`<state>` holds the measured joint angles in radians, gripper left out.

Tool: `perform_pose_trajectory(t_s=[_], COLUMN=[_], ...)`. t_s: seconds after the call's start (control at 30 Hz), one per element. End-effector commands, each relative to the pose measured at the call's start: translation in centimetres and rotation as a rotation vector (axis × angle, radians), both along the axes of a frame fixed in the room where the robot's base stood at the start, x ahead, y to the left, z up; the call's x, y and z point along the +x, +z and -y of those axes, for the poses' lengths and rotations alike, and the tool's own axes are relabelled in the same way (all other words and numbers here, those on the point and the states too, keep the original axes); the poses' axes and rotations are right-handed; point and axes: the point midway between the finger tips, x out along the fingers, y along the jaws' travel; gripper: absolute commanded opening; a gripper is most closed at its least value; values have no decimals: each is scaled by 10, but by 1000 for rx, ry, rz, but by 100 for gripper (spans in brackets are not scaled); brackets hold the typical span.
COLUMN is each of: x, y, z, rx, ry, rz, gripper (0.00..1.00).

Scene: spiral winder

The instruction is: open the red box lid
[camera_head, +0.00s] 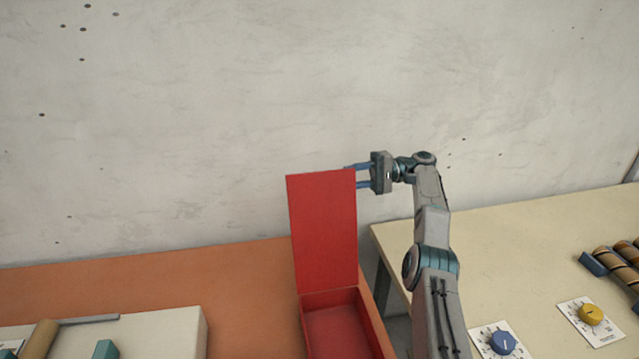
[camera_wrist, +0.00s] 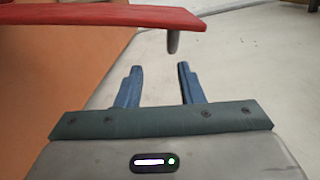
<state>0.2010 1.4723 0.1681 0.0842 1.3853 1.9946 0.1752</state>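The red box (camera_head: 340,330) stands on the orange table, its inside showing and empty as far as I can see. Its red lid (camera_head: 322,230) stands about upright at the back of the box. My gripper (camera_head: 352,177) is at the lid's upper right edge, with its fingers pointing left and their tips partly hidden by the lid. In the wrist view my gripper (camera_wrist: 157,70) has its two blue fingers apart with nothing between them. The red lid (camera_wrist: 100,16) crosses the top of that view, with a small grey peg (camera_wrist: 173,43) below its end.
The orange table (camera_head: 240,275) and a beige table (camera_head: 510,245) stand with a gap between them. A yellow knob (camera_head: 591,314) and a blue knob (camera_head: 502,342) are at the right. A pale block (camera_head: 160,335) lies at the left. A grey wall is behind.

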Motion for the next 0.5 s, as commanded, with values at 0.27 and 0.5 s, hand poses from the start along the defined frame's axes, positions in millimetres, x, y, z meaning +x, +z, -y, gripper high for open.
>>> perform_pose_trajectory(t_s=[0.27,0.5], x=[-15,-24], y=[20,21], z=[-32,-74], rx=[33,29], ry=[-35,-34], rz=[49,51], gripper=[34,34])
